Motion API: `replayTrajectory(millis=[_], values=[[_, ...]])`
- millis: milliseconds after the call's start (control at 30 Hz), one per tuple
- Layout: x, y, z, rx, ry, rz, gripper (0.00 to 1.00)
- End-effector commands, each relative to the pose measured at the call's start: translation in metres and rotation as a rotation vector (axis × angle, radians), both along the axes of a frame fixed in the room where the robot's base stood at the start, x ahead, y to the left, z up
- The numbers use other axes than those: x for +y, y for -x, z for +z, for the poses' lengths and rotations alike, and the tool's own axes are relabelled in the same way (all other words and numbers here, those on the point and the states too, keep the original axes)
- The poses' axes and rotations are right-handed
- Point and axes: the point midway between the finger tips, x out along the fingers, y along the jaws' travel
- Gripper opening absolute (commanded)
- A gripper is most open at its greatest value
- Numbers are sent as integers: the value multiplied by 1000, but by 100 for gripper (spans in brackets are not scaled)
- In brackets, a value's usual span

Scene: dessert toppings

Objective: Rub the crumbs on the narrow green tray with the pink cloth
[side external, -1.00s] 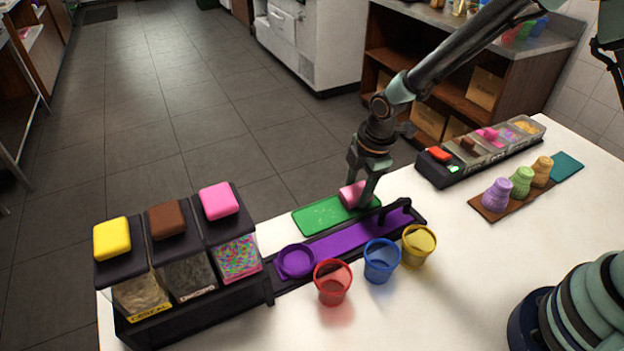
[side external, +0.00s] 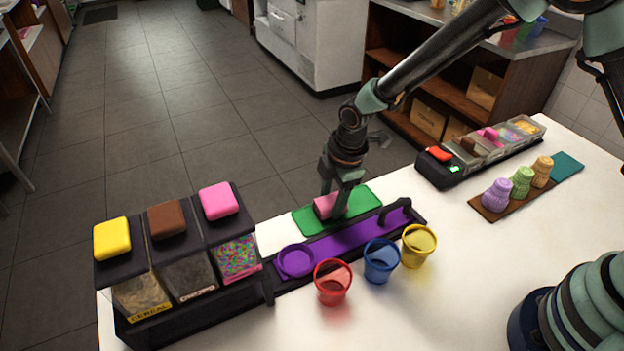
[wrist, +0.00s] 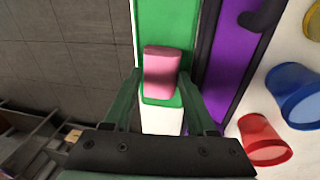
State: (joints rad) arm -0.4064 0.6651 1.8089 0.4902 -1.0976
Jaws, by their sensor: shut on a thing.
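The narrow green tray (side external: 368,201) lies on the white table behind the purple strip. The pink cloth (side external: 325,207), a thick rolled block, is on the tray towards its left end. My gripper (side external: 334,214) points down over the tray and is shut on the pink cloth. In the wrist view, the cloth (wrist: 161,72) shows between the two fingers over the green tray (wrist: 164,22). No crumbs can be made out on the visible part of the tray now. The cloth and fingers hide part of its surface.
A purple strip (side external: 340,241) with a black frame and handle lies right in front of the tray. Red (side external: 332,283), blue (side external: 381,262) and yellow (side external: 418,246) cups stand before it. Topping dispensers (side external: 185,265) are at the left. The table's back edge runs close behind the tray.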

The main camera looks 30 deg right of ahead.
Motion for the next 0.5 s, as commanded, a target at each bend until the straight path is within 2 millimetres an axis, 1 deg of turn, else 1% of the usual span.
replayTrajectory(millis=[100,400,467,500], values=[[12,0,-1,-1,-4,4,5],[39,1,-1,0,-15,4,5],[39,0,3,-2,-16,2,5],[39,-1,12,-5,-17,3,5]])
